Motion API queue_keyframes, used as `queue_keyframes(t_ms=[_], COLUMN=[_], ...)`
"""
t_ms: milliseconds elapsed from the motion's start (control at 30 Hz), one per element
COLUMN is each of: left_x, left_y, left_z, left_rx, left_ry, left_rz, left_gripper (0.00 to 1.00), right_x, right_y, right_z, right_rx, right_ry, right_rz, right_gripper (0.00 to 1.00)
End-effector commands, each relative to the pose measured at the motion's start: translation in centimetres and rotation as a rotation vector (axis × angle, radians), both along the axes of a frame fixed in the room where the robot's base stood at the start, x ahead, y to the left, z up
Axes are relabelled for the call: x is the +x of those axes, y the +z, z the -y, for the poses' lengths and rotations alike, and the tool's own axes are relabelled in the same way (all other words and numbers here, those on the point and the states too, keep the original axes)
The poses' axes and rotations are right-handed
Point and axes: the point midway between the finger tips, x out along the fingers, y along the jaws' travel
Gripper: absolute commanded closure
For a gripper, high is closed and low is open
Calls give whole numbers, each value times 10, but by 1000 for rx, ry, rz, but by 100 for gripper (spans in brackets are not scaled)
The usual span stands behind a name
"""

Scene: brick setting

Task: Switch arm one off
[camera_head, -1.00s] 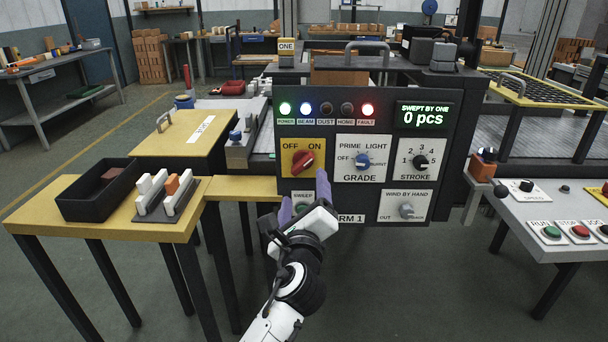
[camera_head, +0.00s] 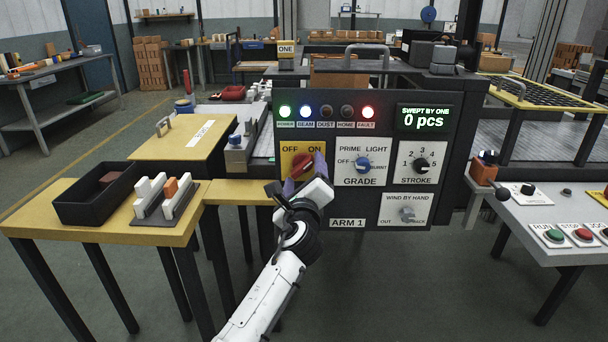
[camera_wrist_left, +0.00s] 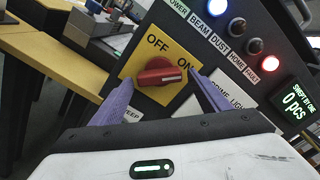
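The control panel marked ARM 1 (camera_head: 347,223) faces me in the head view. Its yellow OFF/ON plate (camera_head: 287,150) carries a red rotary knob (camera_head: 300,166). In the wrist view the red knob (camera_wrist_left: 158,73) has its pale mark turned toward ON. My left gripper (camera_head: 303,172) is at the knob, coming from below. Its purple fingers are apart, one on each side of the knob, as the wrist view shows (camera_wrist_left: 160,80). Gaps seem to show between fingers and knob; contact is not clear. The SWEEP plate is mostly hidden. My right gripper is not in view.
Beside the switch are the GRADE knob (camera_head: 363,165), STROKE knob (camera_head: 421,166) and WIND BY HAND crank (camera_head: 407,214). The FAULT lamp (camera_head: 368,112) glows red. A black bin (camera_head: 75,208) and a rack of white and orange pieces (camera_head: 150,216) stand on the left table.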

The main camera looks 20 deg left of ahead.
Motion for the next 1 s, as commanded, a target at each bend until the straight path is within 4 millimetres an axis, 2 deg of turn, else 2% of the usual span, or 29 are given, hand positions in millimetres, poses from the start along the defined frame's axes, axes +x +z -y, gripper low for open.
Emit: queue_keyframes(t_ms=[33, 200, 567, 1000], left_x=[0, 0, 0, 0], left_y=[0, 0, -1, 0], left_z=[0, 0, 0, 2], left_rx=[0, 0, -53, -382], left_ry=[0, 0, 0, 0], left_rz=[0, 0, 15, 110], left_gripper=[40, 69, 69, 69], right_x=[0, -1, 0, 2], right_y=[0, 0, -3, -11], right_z=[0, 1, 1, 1], right_rx=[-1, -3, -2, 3], right_ry=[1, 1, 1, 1], right_rz=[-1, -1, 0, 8], right_gripper=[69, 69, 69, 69])
